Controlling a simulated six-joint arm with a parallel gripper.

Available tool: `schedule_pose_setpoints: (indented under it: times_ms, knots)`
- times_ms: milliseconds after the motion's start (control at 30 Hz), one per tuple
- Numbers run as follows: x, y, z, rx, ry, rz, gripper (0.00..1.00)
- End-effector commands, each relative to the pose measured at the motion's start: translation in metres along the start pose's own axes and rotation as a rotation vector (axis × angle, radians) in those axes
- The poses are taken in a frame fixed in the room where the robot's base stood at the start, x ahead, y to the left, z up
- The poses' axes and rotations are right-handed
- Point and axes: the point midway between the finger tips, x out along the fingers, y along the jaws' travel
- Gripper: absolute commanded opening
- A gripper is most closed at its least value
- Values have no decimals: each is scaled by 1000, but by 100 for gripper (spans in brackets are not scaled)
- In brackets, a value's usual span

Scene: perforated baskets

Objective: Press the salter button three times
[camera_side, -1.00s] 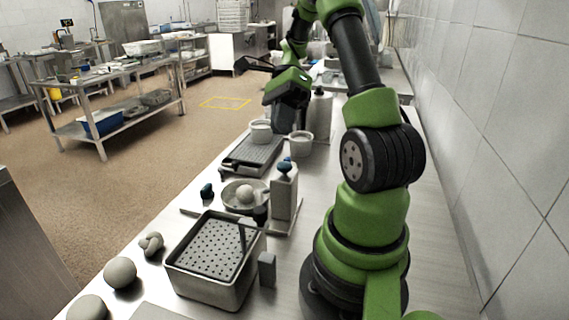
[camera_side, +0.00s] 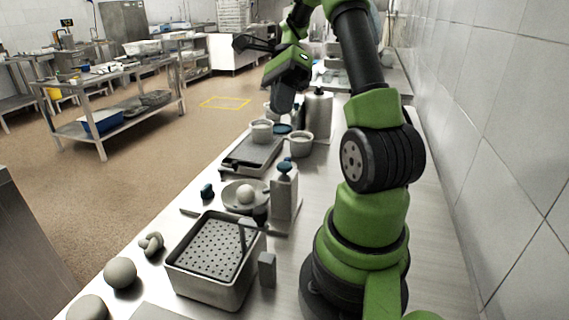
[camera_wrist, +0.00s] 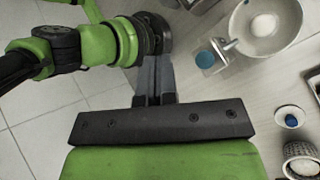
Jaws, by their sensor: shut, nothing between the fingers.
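A grey upright dispenser (camera_side: 284,195) with a blue button (camera_side: 285,167) on top, apparently the salter, stands beside a shallow bowl (camera_side: 230,201) holding a pale ball (camera_side: 246,194). In the wrist view, the blue button (camera_wrist: 205,59) is right of my fingers, with the bowl (camera_wrist: 292,38) and ball (camera_wrist: 263,25) further right. My gripper (camera_side: 280,111) is farther along the counter than the dispenser and above it, apart from the button. In the wrist view, my gripper (camera_wrist: 155,65) has its fingers together, with nothing between them.
A perforated basket (camera_side: 214,250) stands on the near counter, with several round lumps to its left. A flat tray (camera_side: 252,153), two pale cups (camera_side: 262,130) (camera_side: 300,143) and a tall bottle (camera_side: 318,110) stand beyond the dispenser. A tiled wall is on the right.

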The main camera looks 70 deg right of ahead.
Motion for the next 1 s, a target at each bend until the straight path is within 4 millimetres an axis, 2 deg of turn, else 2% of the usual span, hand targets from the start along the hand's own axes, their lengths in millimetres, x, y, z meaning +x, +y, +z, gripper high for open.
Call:
schedule_pose_setpoints:
  times_ms: [367, 800, 1000]
  knots:
    - [6, -4, -5, -1, 0, 4, 0]
    - [48, -34, -35, 2, -2, 4, 0]
    - [59, -43, -43, 0, 0, 2, 0]
